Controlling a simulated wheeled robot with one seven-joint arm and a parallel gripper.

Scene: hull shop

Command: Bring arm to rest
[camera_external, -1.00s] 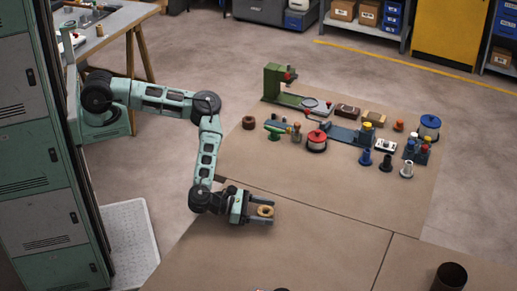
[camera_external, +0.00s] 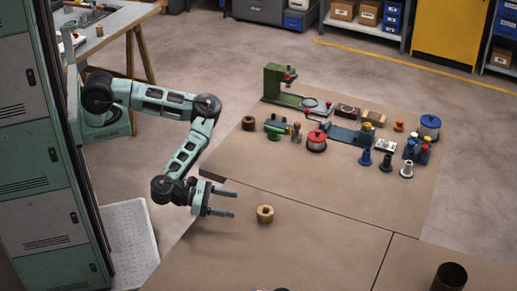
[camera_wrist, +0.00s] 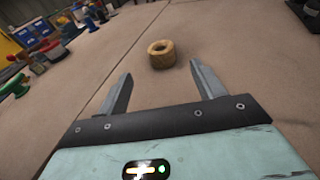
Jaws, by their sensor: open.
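My gripper (camera_external: 228,203) is open and empty, low over the near part of the brown work surface (camera_external: 310,235). Its two fingers point right in the external view. A tan ring-shaped piece (camera_external: 265,214) sits on the surface just beyond the fingertips, apart from them. In the wrist view the ring (camera_wrist: 162,54) lies ahead of and between the open fingers (camera_wrist: 158,85), with bare surface around it. My arm is bent at the elbow and reaches over the left edge of the surface.
A green press (camera_external: 275,85), a red-topped spool (camera_external: 316,141), a blue spool (camera_external: 429,127) and several small parts stand toward the back. A dark brown cylinder (camera_external: 450,278) stands at the near right. Green lockers (camera_external: 45,150) stand left of my arm.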

